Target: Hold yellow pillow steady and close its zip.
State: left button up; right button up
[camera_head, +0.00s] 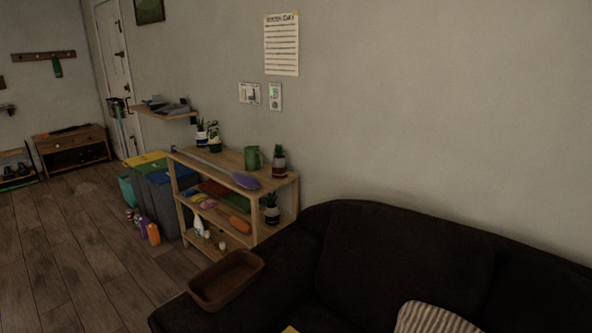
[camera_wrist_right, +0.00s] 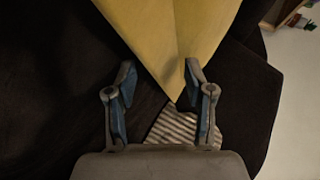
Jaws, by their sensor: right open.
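The yellow pillow (camera_wrist_right: 165,35) fills the top middle of the right wrist view, with one corner pointing down between my right gripper's fingers. Only a tiny yellow tip of it (camera_head: 290,329) shows at the bottom edge of the head view. My right gripper (camera_wrist_right: 158,85) is open, its two fingers apart on either side of the pillow's corner. I cannot tell whether the fingers touch the cloth. A seam or fold line runs down the pillow to the corner; no zip can be made out. My left gripper is in neither view.
A dark sofa (camera_head: 400,255) stands against the wall, with a striped cushion (camera_head: 432,318) on it and a brown wooden tray (camera_head: 226,282) on its left arm. A wooden shelf (camera_head: 275,185) with plants and cleaning things stands behind.

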jog(key=o, duration=0.6)
jog(key=shift+r, duration=0.1)
jog(key=shift+c, duration=0.2)
